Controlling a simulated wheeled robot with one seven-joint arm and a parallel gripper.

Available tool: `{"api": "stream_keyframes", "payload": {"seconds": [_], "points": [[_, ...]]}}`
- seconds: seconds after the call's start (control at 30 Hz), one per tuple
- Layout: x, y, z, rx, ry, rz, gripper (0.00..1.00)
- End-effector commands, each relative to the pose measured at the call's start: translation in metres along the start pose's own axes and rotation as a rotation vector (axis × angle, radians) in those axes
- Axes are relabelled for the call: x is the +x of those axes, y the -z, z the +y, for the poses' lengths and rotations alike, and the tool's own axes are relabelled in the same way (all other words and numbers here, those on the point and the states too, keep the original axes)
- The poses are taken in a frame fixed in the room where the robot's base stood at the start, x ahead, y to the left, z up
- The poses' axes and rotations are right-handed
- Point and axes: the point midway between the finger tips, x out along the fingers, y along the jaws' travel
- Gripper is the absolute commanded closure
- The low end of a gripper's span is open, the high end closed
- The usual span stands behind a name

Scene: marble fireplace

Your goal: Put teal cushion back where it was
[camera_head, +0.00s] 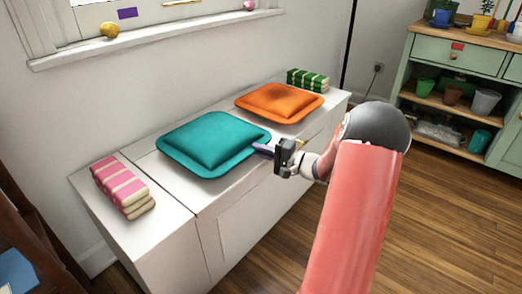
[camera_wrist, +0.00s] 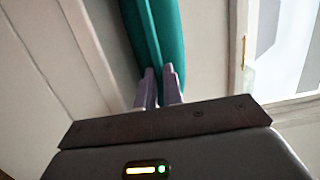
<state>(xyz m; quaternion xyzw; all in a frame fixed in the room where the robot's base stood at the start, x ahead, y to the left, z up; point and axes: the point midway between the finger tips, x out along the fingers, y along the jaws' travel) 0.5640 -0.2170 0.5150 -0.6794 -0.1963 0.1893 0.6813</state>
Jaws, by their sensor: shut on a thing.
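The teal cushion (camera_head: 210,140) lies flat on the middle of the white bench (camera_head: 178,208), beneath the window. My gripper (camera_head: 262,149) reaches in from the right and is shut on the cushion's right edge. In the wrist view the two pale purple fingers (camera_wrist: 160,88) are close together with the rim of the teal cushion (camera_wrist: 155,35) at their tips. The orange cushion (camera_head: 280,101) lies on the bench to the right of the teal one, a small way apart.
Pink striped folded cloths (camera_head: 123,185) lie at the bench's left end, green striped ones (camera_head: 307,79) at its right end. A window sill (camera_head: 155,35) runs above. A green shelf unit (camera_head: 460,90) with pots stands at right. Wooden floor (camera_head: 430,225) is clear before the bench.

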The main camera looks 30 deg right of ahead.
Motion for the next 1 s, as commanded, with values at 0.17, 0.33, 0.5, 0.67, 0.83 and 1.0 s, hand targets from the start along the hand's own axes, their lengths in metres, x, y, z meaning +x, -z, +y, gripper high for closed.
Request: {"api": "stream_keyframes", "payload": {"seconds": [0.17,0.33,0.5,0.67,0.83,1.0], "points": [[0.0,0.0,0.0,0.0,0.0,0.0,0.7],[0.0,0.0,0.0,0.0,0.0,0.0,0.69],[0.0,0.0,-0.002,-0.001,0.0,0.0,0.69],[-0.021,0.001,-0.004,0.001,-0.002,0.005,0.69],[-0.058,0.001,-0.004,0.001,-0.002,0.004,0.69],[-0.092,0.001,-0.004,0.001,-0.002,0.004,0.69]]}}
